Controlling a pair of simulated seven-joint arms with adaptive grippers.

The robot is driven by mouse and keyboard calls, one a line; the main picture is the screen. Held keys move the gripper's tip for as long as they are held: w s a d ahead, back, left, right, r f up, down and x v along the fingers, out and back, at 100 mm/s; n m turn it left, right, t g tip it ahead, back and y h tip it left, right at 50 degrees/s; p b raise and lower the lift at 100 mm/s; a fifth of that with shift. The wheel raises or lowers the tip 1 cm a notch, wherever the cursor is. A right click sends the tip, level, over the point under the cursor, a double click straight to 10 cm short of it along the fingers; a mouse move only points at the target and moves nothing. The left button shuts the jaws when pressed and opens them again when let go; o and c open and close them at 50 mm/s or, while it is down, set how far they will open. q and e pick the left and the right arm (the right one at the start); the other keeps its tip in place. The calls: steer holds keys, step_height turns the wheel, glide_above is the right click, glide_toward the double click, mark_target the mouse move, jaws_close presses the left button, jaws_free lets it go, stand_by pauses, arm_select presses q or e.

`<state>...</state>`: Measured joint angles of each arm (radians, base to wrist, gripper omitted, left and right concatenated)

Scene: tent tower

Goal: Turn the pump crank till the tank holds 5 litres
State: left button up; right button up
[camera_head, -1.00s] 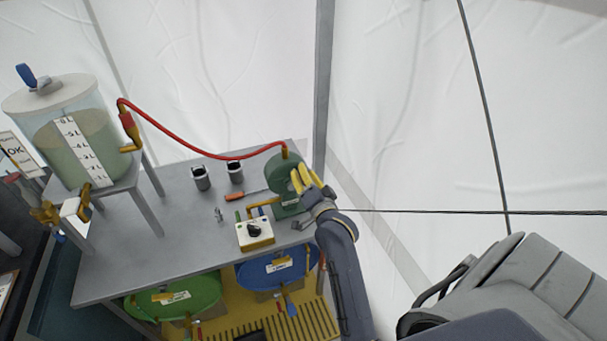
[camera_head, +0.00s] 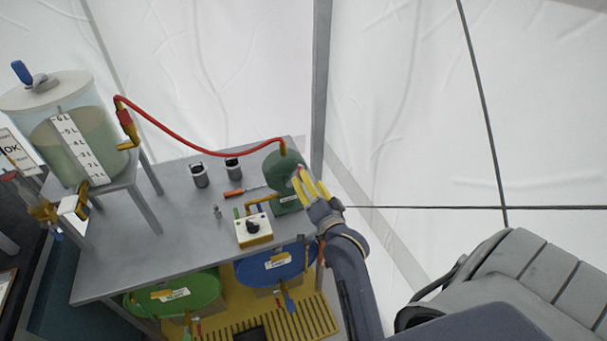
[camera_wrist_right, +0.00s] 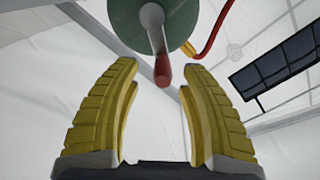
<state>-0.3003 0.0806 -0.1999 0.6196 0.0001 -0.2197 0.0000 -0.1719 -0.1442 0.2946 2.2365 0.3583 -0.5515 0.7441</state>
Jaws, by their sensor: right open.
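The green pump (camera_head: 284,166) stands at the table's right end, with a red hose running from its top to the tank. In the right wrist view its grey crank arm (camera_wrist_right: 151,22) carries a red handle (camera_wrist_right: 162,72). My right gripper (camera_head: 307,183) has its yellow fingers at the pump's front. In the wrist view the open gripper (camera_wrist_right: 158,76) has a fingertip on either side of the handle, with gaps visible. The clear tank (camera_head: 103,115) at left holds greenish liquid, with its surface around the upper scale marks; I cannot read the exact level. My left gripper is not in view.
The grey table (camera_head: 150,262) carries two dark cups (camera_head: 200,175), an orange-handled tool (camera_head: 234,193) and a white box with a black knob (camera_head: 254,231). Green (camera_head: 180,296) and blue (camera_head: 268,268) drums stand below its front edge. A tent pole rises behind the pump.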

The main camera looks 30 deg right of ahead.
steer(key=v, duration=0.6)
stand_by(0.3)
steer(key=shift+s+f+n, duration=0.15)
steer(key=shift+f+n, duration=0.05)
steer(key=shift+n, duration=0.2)
steer(key=c, duration=0.5)
steer(key=shift+f+n+y, duration=0.15)
steer(key=shift+n+y, duration=0.25)
steer(key=shift+n, duration=0.2)
steer(key=shift+c, duration=1.4)
steer(key=shift+s+d+n, duration=0.1)
steer(key=shift+n, duration=0.7)
jaws_close()
steer(key=a+r+n+t+y, duration=0.3)
steer(key=a+r+n, duration=0.1)
steer(key=n, duration=1.4)
steer(key=r+x, duration=0.1)
steer(key=x, duration=0.9)
steer(key=shift+s+d+f, duration=0.25)
steer(key=shift+d+f, duration=0.2)
steer(key=shift+f, duration=0.15)
steer(key=shift+s+d+f, duration=0.25)
steer(key=shift+d+f, duration=0.2)
steer(key=shift+f, duration=0.15)
steer(key=shift+s+d+f, duration=0.25)
steer(key=shift+d+f, duration=0.2)
steer(key=shift+f, duration=0.1)
